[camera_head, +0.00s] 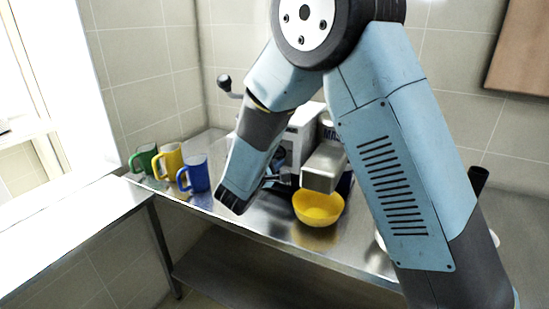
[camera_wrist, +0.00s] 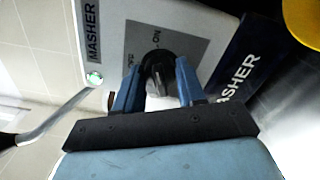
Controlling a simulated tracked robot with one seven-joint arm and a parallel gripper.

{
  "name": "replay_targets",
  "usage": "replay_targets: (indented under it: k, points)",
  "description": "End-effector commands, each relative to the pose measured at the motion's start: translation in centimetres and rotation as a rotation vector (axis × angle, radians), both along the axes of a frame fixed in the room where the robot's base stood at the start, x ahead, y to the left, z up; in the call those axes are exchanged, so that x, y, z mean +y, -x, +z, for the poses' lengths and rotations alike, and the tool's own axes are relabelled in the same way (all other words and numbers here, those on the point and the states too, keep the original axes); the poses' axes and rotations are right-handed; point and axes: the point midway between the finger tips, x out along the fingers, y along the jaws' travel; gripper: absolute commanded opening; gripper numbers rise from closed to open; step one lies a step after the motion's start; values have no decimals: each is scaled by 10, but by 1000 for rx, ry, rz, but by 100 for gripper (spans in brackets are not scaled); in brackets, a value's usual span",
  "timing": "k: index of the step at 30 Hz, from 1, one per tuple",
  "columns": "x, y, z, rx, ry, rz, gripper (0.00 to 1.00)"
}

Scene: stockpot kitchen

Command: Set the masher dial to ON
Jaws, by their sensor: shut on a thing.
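The masher (camera_head: 305,118) is a pale box-shaped machine on the metal counter, partly hidden behind my arm. In the wrist view its front panel (camera_wrist: 205,42) carries a grey plate with the words ON and OFF and a round dark dial (camera_wrist: 158,64). My gripper (camera_wrist: 157,76) has one finger on each side of the dial and is shut on it. The fingers cover part of the dial, and I cannot tell exactly where it points.
A yellow bowl (camera_head: 318,209) stands below the machine's metal outlet (camera_head: 323,168); its edge also shows in the wrist view (camera_wrist: 303,20). Green (camera_head: 144,158), yellow (camera_head: 169,160) and blue (camera_head: 196,174) mugs stand at the counter's left end. A wall closes off the back.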

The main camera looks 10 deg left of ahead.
Motion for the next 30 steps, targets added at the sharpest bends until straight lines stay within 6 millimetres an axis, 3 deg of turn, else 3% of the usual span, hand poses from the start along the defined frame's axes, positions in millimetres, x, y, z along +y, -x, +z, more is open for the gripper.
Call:
replay_targets:
  k: [22, 23, 30]
  points:
    - [-3, 1, -5, -18, -73, -5, 9]
    - [-3, 1, -5, -18, -73, -5, 42]
    - [-2, 1, -3, -21, -74, -3, 63]
